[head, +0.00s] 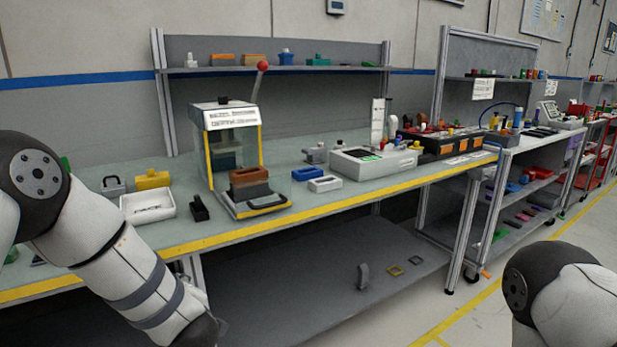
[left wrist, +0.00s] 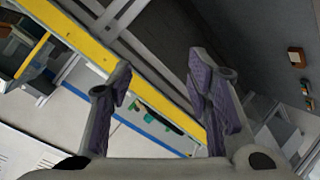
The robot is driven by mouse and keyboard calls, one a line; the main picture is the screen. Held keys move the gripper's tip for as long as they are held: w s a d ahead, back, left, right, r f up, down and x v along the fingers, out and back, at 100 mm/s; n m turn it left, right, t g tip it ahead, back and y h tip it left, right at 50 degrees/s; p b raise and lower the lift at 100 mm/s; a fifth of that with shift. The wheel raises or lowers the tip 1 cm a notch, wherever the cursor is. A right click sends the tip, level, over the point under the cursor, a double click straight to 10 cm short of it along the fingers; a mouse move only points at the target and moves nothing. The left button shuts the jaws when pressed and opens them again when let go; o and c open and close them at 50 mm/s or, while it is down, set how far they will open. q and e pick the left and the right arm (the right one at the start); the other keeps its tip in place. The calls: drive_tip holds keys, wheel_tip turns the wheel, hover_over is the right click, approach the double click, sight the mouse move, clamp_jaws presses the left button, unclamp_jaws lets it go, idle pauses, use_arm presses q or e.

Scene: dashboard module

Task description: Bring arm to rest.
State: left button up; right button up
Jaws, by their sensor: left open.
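My left arm (head: 115,255) comes in from the left in the head view and reaches down in front of the workbench's yellow front edge. Its gripper is below the picture there. In the left wrist view my left gripper (left wrist: 160,95) is open, its two purple-padded fingers wide apart with nothing between them. The yellow bench edge (left wrist: 75,38) shows behind the fingers. My right arm (head: 565,295) shows only as a dark joint and white link at the lower right of the head view; its gripper is not seen.
The workbench (head: 330,200) holds a press station (head: 230,150) with a red-knobbed lever, a white tray (head: 148,206), a grey device (head: 372,160) and a dark module (head: 440,143). A lower shelf (head: 300,295) carries a few small parts. Open floor (head: 450,310) lies at the right.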

use_arm(q)
drive_tip(key=s+d+f+m+g+h, duration=0.25)
drive_tip(key=s+f+m, duration=0.25)
drive_tip(key=s+f, duration=0.3)
drive_tip(key=s+d+f+m+g+h, duration=0.1)
drive_tip(key=s+f+m+g+h, duration=0.2)
drive_tip(key=s+f, duration=0.55)
drive_tip(key=s+f+m+g+h, duration=0.2)
drive_tip(key=s+m+g, duration=0.4)
drive_tip(key=s, duration=2.1)
drive_tip(key=shift+s+d+f+m+g, duration=0.4)
drive_tip(key=shift+f+m, duration=0.2)
drive_tip(key=shift+m, duration=0.3)
drive_tip(key=shift+w, duration=0.1)
drive_tip(key=shift+c, duration=0.2)
